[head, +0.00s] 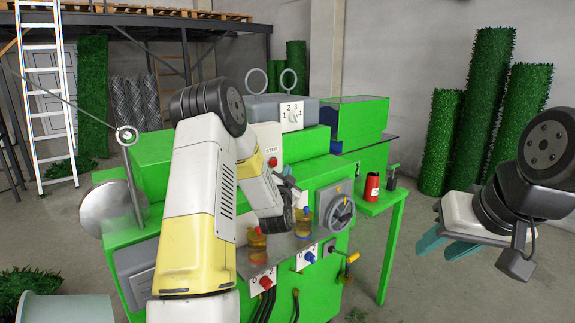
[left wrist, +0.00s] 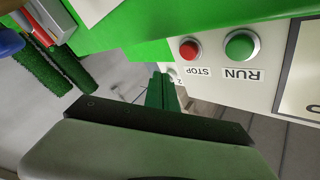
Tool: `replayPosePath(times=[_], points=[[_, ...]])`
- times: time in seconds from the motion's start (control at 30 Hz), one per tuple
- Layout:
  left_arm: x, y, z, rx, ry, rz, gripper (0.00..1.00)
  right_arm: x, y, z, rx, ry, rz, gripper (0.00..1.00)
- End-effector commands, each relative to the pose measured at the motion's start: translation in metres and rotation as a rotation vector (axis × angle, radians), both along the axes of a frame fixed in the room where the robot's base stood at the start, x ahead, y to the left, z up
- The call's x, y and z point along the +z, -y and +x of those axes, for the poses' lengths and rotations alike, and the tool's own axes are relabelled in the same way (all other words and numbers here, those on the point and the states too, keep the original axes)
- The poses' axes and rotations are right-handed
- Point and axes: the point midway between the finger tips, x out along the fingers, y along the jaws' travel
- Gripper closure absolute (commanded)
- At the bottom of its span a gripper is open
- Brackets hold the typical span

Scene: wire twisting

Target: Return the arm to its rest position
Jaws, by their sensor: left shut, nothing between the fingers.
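My left arm rises through the middle of the head view, and its hand is mostly hidden behind its own links beside the green machine (head: 160,147). In the left wrist view my left gripper (left wrist: 160,92) has its green fingers together with nothing between them. A red STOP button (left wrist: 189,49) and a green RUN button (left wrist: 240,46) show on a white panel above the fingers, apart from them. The red button also shows in the head view (head: 272,161). My right gripper (head: 447,246) is at the right, with its teal fingers apart and empty, clear of the machine.
A metal disc (head: 113,212) with a rod stands at left. Green rolls (head: 481,110) stand at the back right.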

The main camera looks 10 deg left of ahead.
Motion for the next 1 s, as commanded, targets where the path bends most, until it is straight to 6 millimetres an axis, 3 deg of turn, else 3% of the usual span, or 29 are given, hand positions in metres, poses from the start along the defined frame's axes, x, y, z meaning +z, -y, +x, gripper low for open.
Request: replayPosePath(times=[0.23, 0.37, 0.47, 0.57, 0.77, 1.0], points=[[0.007, 0.003, -0.001, -0.014, -0.016, -0.011, 1.0, 0.0, 0.0, 0.0, 0.0, 0.0, 0.0, 0.64], [0.031, 0.015, -0.008, -0.062, -0.09, -0.062, 1.0, 0.0, 0.0, 0.0, 0.0, 0.0, 0.0, 0.64], [0.054, 0.028, -0.025, -0.108, -0.191, -0.13, 1.0, 0.0, 0.0, 0.0, 0.0, 0.0, 0.0, 0.64], [0.072, 0.04, -0.052, -0.141, -0.306, -0.207, 1.0, 0.0, 0.0, 0.0, 0.0, 0.0, 0.0, 0.64], [0.095, 0.059, -0.133, -0.158, -0.544, -0.367, 1.0, 0.0, 0.0, 0.0, 0.0, 0.0, 0.0, 0.64], [0.099, 0.071, -0.264, -0.108, -0.827, -0.567, 1.0, 0.0, 0.0, 0.0, 0.0, 0.0, 0.0, 0.64]])
